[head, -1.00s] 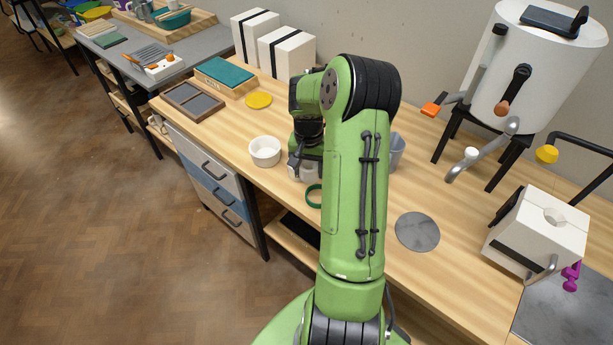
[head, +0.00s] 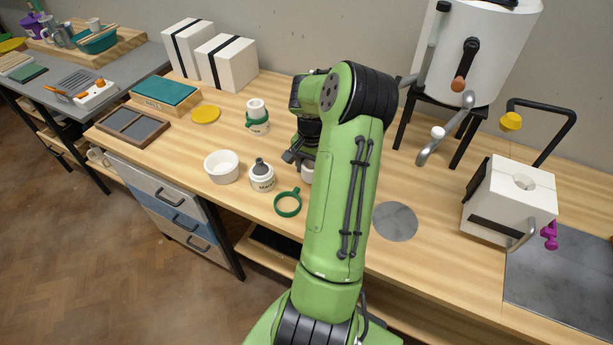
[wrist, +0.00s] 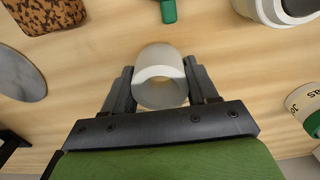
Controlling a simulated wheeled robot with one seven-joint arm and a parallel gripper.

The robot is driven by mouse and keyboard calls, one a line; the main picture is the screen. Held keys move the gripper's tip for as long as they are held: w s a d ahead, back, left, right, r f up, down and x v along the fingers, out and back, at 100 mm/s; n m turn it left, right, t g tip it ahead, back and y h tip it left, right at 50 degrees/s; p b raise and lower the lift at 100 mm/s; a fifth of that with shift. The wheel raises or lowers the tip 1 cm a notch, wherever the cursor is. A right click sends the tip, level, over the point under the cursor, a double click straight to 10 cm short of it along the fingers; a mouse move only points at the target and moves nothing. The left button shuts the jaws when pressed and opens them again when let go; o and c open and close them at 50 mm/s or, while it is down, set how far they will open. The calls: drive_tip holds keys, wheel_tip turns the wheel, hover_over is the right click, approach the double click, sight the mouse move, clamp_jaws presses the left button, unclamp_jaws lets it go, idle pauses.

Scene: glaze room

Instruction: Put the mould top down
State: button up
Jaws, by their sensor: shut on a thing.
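My gripper (wrist: 160,88) is shut on a white hollow cylinder, which I take to be the mould top (wrist: 160,62). Its open end faces the wrist camera. In the head view the mould top (head: 307,173) shows partly left of my green arm, low over the bench. I cannot tell whether it touches the wood. A white piece with a green band (head: 257,122) stands farther back.
A white bowl (head: 221,168) and a yellow disc (head: 205,114) are to the left. A grey disc (head: 395,221) lies right of my arm. A tortoise-patterned thing (wrist: 45,12) is near in the wrist view. Bare wood surrounds the mould top.

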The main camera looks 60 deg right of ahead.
drive_tip(key=shift+f+b, duration=0.3)
drive_tip(key=shift+f, duration=1.05)
drive_tip(key=o, duration=1.1)
wheel_tip(320, 180, up, 12)
drive_tip(key=p, duration=0.3)
drive_tip(key=shift+r, duration=0.2)
